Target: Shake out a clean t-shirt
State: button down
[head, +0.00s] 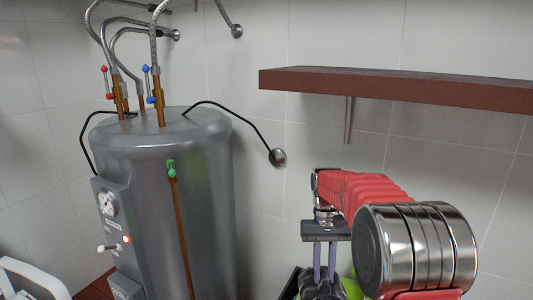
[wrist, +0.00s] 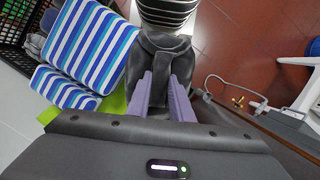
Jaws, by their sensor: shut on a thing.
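My gripper (wrist: 162,84) points down with its two purple fingers close together on a dark grey cloth (wrist: 158,52), likely the t-shirt. The cloth is bunched at the fingers and hangs away below them; a black-and-white striped piece (wrist: 168,12) shows at its far end, and I cannot tell whether it belongs to it. In the head view my gripper (head: 324,276) is at the bottom edge, right of the tank, and most of the cloth is out of frame.
A blue-and-white striped cloth (wrist: 95,40) lies left beside a black crate (wrist: 14,28), with green cloth (wrist: 114,104) near it. A grey water tank (head: 165,190) stands left and a brown shelf (head: 400,88) is above right.

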notch_tip(320, 180, down, 7)
jog(key=shift+f, duration=0.2)
notch_tip(320, 180, up, 10)
jog(key=shift+s+f, duration=0.1)
jog(key=shift+f, duration=0.05)
notch_tip(320, 180, down, 10)
jog(key=shift+r, duration=0.25)
jog(key=shift+r, duration=0.1)
notch_tip(320, 180, up, 15)
jog(key=shift+r, duration=0.1)
notch_tip(320, 180, down, 15)
jog(key=shift+f, duration=0.3)
jog(key=shift+r, duration=0.1)
dwell(0.9)
